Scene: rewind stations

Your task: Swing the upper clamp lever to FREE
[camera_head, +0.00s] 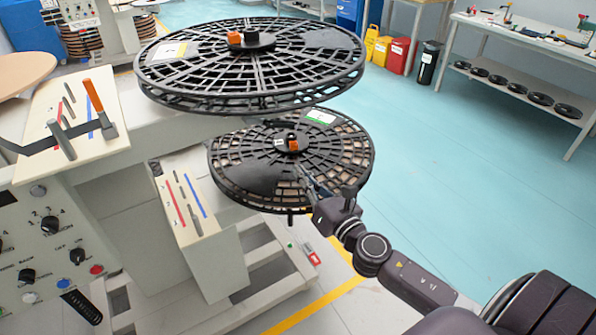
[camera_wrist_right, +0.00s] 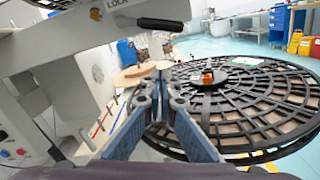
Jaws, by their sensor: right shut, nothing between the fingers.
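In the wrist view a black lever handle (camera_wrist_right: 162,24) sticks out beside the word LOCK on a pale machine arm (camera_wrist_right: 85,50), with an orange round piece (camera_wrist_right: 96,14) near it. I take this handle to be the upper clamp lever; no FREE mark is readable. In the head view I cannot make it out; the upper reel (camera_head: 180,75) covers that area. My right gripper (camera_head: 303,178) is over the near side of the lower reel (camera_head: 250,180). In the wrist view its blue fingers (camera_wrist_right: 161,85) are shut and empty, below and apart from the handle. My left gripper is not in view.
An orange-handled lever (camera_head: 93,95) stands on the left panel, above a control box with knobs (camera_head: 50,225). An orange piece (camera_head: 293,144) sits on the lower reel's hub. The blue floor (camera_head: 460,170) to the right is clear up to a workbench (camera_head: 520,40).

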